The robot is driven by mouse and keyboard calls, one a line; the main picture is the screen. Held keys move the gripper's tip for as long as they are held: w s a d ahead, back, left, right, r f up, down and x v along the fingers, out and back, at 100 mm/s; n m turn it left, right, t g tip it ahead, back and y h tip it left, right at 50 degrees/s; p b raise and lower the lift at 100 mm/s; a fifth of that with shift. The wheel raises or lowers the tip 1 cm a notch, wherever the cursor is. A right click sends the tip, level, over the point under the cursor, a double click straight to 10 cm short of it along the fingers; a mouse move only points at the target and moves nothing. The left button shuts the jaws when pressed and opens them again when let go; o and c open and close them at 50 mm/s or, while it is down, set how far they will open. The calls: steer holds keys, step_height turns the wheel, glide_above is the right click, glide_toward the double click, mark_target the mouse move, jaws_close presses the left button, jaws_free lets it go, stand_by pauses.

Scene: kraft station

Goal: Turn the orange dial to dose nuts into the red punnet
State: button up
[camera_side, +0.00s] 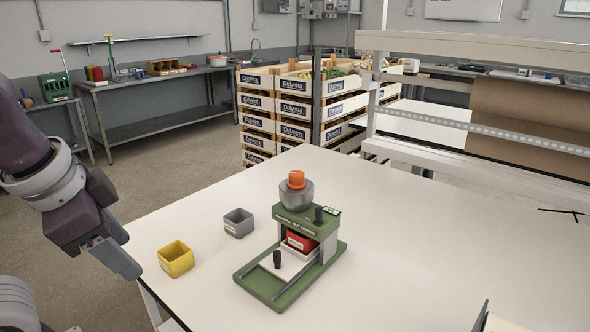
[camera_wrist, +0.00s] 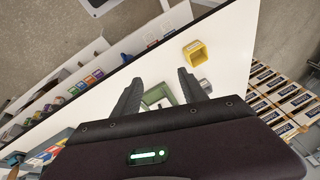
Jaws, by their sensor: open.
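The orange dial (camera_side: 296,177) sits on top of a grey round hopper (camera_side: 297,196) on the green dispenser (camera_side: 277,287). The red punnet (camera_side: 300,241) stands inside the dispenser, under its top plate. It is partly hidden by the frame. My gripper (camera_side: 132,270) is at the left, beyond the table edge and well apart from the dispenser. In the wrist view my gripper (camera_wrist: 158,88) is open, its two fingers spread with nothing held between them. Part of the green dispenser (camera_wrist: 155,95) shows between and beyond the fingers. The dial cannot be made out in the wrist view.
A yellow punnet (camera_side: 175,260) and a grey punnet (camera_side: 238,223) stand on the white table (camera_side: 420,260) left of the dispenser. A black knob (camera_side: 277,259) stands on the dispenser's front slide. The table right of the dispenser is mostly clear. Stacked crates (camera_side: 292,107) stand behind.

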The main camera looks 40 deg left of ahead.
mark_target(296, 172)
steer(key=w+a+r+m+y, duration=0.1)
steer(key=w+a+m+y, duration=0.1)
steer(key=w+m+y, duration=0.4)
steer(key=w+a+r+m+y, duration=0.1)
steer(key=w+a+m+y, duration=0.2)
steer(key=w+m, duration=0.55)
steer(key=w+d+f+m+t, duration=0.1)
steer(key=w+d+m+t, duration=0.2)
steer(key=w+d, duration=0.1)
steer(key=w+d+m+t+y, duration=0.1)
steer(key=w+d+m+t, duration=0.1)
steer(key=w, duration=0.4)
steer(key=w+d+f+m+t+y, duration=0.1)
steer(key=w+d+m+t, duration=0.2)
steer(key=w+d, duration=0.3)
steer(key=shift+d+f+m+t, duration=0.1)
steer(key=shift+f+m+t, duration=0.2)
steer(key=shift+m, duration=0.45)
steer(key=x, duration=0.5)
steer(key=shift+w+a, duration=0.2)
steer(key=shift+a, duration=0.15)
steer(key=shift+w+a, duration=0.35)
steer(key=shift+a, duration=0.05)
jaws_close()
